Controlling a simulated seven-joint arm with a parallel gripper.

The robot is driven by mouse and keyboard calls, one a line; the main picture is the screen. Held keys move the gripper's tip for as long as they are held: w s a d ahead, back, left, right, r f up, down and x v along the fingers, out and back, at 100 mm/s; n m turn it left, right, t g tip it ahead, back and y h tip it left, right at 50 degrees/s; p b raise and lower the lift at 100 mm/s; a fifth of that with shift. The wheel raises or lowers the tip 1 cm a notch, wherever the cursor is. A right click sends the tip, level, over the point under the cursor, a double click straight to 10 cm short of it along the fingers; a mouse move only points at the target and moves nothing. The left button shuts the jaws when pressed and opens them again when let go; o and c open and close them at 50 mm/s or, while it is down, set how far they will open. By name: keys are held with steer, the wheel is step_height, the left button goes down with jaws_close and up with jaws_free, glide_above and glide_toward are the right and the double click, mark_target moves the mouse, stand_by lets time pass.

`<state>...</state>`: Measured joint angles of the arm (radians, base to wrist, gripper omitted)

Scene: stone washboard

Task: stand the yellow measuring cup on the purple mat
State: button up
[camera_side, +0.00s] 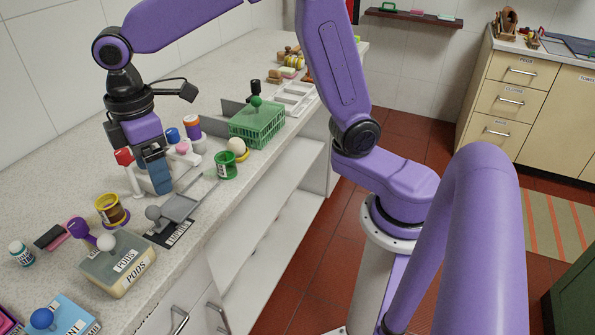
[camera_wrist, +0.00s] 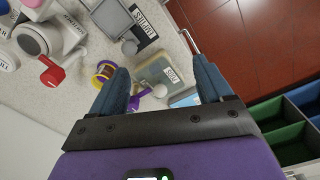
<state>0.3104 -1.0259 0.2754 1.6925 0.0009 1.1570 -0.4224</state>
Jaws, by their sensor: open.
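The PODS box (camera_side: 118,265) has a purple scoop (camera_side: 80,229) and a white ball by it. A green cup (camera_side: 226,165), a green basket (camera_side: 257,125) and red- and blue-topped items stand close to my gripper.

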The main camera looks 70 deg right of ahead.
steer(key=s+d+f, duration=0.2)
steer(key=s+d, duration=0.5)
steer(key=s, duration=0.5)
steer(key=s+d+f, duration=0.2)
steer(key=s+d, duration=0.5)
steer(key=s, duration=0.5)
steer(key=shift+d+f, duration=0.25)
steer(key=shift+d, duration=0.05)
